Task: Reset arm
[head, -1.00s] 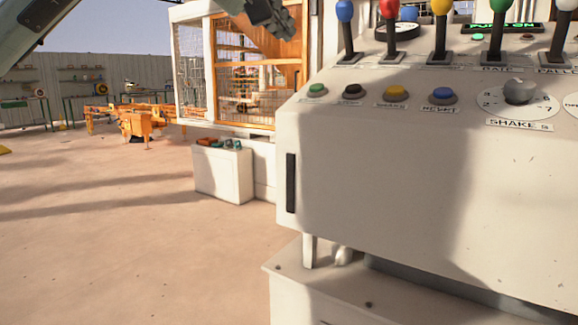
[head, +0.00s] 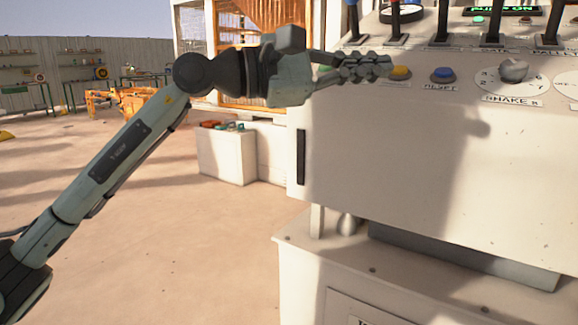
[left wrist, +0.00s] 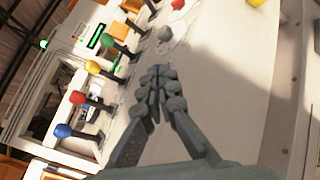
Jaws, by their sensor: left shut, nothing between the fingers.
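My left gripper (head: 385,68) reaches in from the left in the head view, in front of the control panel (head: 400,150). Its fingers are closed together and empty. The fingertips overlap the panel's button row, just left of the yellow button (head: 401,73); I cannot tell whether they touch it. The blue button (head: 443,75), whose label seems to read RESET, is right of the fingertips. The green button (head: 325,69) is partly hidden by the gripper, and the black one is hidden. The left wrist view shows the closed fingers (left wrist: 158,78) over the panel. My right gripper is out of view.
Several levers stand behind the buttons; blue (left wrist: 62,130), red (left wrist: 78,97) and yellow (left wrist: 92,67) knobs show in the left wrist view. A grey dial (head: 513,70) labelled SHAKE is at the right. A white box (head: 227,155) stands left of the panel, with open floor (head: 190,260) before it.

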